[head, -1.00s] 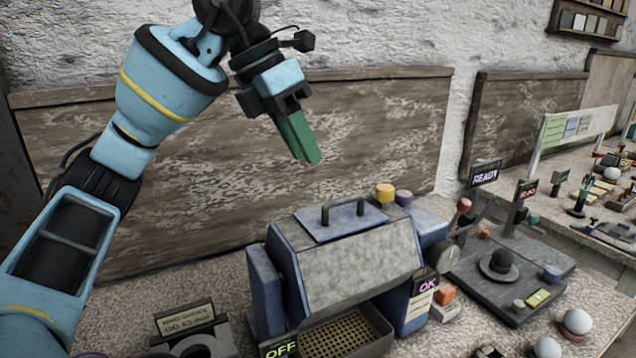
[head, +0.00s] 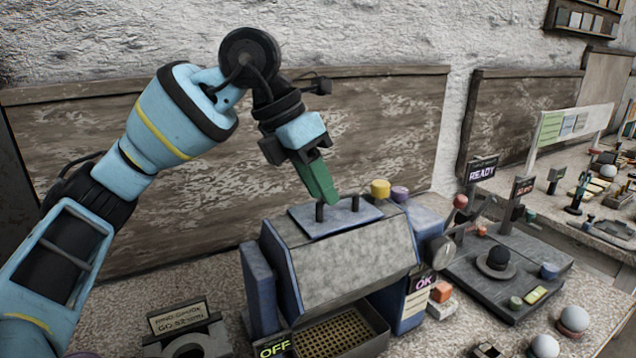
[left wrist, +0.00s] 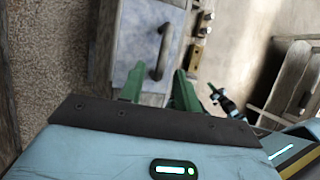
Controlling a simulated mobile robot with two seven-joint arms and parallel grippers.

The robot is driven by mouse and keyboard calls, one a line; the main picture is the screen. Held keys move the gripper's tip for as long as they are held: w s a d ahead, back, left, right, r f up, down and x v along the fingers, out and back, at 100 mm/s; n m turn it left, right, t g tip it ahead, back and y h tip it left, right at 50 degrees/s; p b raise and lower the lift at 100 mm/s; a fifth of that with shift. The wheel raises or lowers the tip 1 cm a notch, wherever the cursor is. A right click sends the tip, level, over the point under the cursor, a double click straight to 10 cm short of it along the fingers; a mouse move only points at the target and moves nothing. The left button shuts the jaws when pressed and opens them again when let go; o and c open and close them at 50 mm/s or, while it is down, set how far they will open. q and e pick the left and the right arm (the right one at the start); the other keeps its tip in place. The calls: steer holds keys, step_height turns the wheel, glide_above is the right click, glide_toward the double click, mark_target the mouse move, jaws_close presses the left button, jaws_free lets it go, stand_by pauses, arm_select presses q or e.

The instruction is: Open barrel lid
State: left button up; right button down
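The barrel lid (head: 358,216) is a flat blue-grey plate with a dark bar handle (head: 355,203) on top of a grey drum-like machine (head: 345,262). It looks closed. My left gripper (head: 331,200) has green fingers and points down at the handle, partly covering it in the head view. In the left wrist view the gripper (left wrist: 157,80) is open, with its fingers apart on either side of the near end of the handle (left wrist: 165,48) over the lid (left wrist: 134,38). I cannot tell whether a finger touches the handle. My right gripper is not in view.
Yellow (head: 380,188) and purple (head: 400,194) knobs stand just right of the lid. A perforated tray (head: 335,338) lies under the drum. A dark board (head: 505,275) with a hat-shaped piece and several white spheres are at the right. A wall panel (head: 200,220) stands behind.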

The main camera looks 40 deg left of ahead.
arm_select(q)
steer(key=shift+c, duration=0.2)
jaws_close()
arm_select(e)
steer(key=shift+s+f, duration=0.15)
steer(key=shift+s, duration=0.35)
